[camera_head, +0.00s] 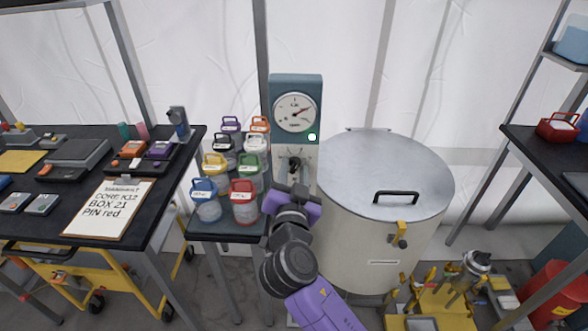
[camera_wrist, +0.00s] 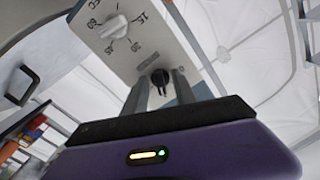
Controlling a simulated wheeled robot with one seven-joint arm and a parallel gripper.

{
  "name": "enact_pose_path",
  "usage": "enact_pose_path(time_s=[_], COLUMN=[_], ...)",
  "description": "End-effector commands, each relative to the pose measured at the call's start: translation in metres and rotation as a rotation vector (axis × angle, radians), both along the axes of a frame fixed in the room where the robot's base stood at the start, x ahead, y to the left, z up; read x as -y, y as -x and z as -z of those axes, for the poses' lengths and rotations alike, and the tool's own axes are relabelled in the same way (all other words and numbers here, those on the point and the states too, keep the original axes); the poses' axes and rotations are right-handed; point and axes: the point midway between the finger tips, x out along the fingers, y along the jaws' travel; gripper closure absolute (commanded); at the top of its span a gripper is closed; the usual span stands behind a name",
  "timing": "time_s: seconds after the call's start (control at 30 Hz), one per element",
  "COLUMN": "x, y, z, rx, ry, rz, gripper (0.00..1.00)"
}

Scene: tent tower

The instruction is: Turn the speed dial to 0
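A grey control panel (camera_head: 308,160) stands on a post below a round gauge, left of a big metal drum. A black knob (camera_wrist: 160,77) sits lower on the panel. My gripper (camera_head: 292,184) is just below the panel in the head view.
The lidded drum (camera_head: 355,235) stands close on the right. A small table (camera_head: 225,228) with several coloured-lid jars (camera_head: 208,200) is close on the left. A round gauge (camera_head: 295,112) and green light (camera_head: 312,137) are above the panel. A black workbench (camera_head: 75,210) is far left.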

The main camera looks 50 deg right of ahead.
Motion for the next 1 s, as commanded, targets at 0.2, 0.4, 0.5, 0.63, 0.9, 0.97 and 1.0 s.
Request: enact_pose_path(time_s=[0.2,0.4,0.5,0.63,0.9,0.97,1.0], x=[0.0,-0.0002,-0.0002,-0.0003,-0.0003,-0.0005,-0.0005], y=[0.0,0.0001,0.0003,0.0003,0.0007,0.0007,0.0007], z=[0.0002,0.0002,0.0003,0.0005,0.0014,0.0016,0.0016], rx=[0.0,0.0,-0.001,-0.013,-0.109,-0.144,-0.171], ry=[0.0,0.0,0.001,0.01,0.085,0.113,0.132], rz=[0.0,0.0,0.0,0.0,0.0,0.0,0.0], gripper=[0.73,1.0,1.0,1.0,1.0,1.0,1.0])
